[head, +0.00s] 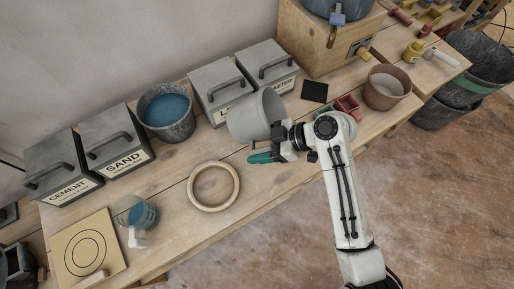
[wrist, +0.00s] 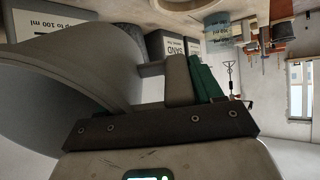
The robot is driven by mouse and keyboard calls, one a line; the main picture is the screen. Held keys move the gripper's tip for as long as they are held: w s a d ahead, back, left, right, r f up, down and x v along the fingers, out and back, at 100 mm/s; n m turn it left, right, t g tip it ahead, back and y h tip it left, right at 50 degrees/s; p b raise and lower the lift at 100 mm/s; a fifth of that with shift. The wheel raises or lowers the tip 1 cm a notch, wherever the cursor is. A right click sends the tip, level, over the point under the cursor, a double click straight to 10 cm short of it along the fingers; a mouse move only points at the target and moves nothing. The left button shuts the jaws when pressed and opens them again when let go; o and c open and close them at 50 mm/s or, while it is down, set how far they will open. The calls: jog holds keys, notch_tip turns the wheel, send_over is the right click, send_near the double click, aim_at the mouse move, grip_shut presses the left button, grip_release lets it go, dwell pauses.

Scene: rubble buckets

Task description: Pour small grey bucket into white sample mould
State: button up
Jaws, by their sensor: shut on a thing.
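The small grey bucket (head: 253,118) is held at my gripper (head: 286,143), in front of the lidded bins. It is tilted, and I cannot see what is inside it. In the wrist view the bucket (wrist: 55,85) fills the left side, beside the dark gripper bar. A green piece (head: 262,158) shows beside the fingers. I cannot clearly pick out a white sample mould. A pale ring (head: 192,187) lies flat on the bench, left of and below the bucket.
Cement and sand bins (head: 115,136) and a bucket of blue liquid (head: 167,110) line the wall. A clear cup with blue contents (head: 143,214) and a square board with circles (head: 84,247) are at left. A brown pot (head: 386,91) stands at right. Bench around the ring is clear.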

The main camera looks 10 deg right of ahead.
jog(key=shift+d, duration=0.1)
jog(key=y+b, duration=0.1)
jog(key=b, duration=0.1)
jog(key=d+f+t+y+b, duration=0.1)
jog(key=y+b, duration=0.1)
jog(key=d+y+b, duration=0.1)
jog(key=y+b, duration=0.1)
jog(key=b, duration=0.1)
jog(key=shift+s+f+t, duration=0.25)
jog(key=shift+f+t, duration=0.05)
jog(key=shift+f, duration=0.1)
jog(key=shift+s+d+f+t+y+b, duration=0.15)
jog(key=shift+d+y+b, duration=0.4)
jog(key=shift+b, duration=0.85)
jog(key=shift+s+d+r+t+y+b, duration=0.1)
jog(key=shift+d+t+y+b, duration=0.2)
jog(key=shift+y+b, duration=0.75)
jog(key=shift+d+b, duration=0.25)
jog(key=shift+b, duration=0.6)
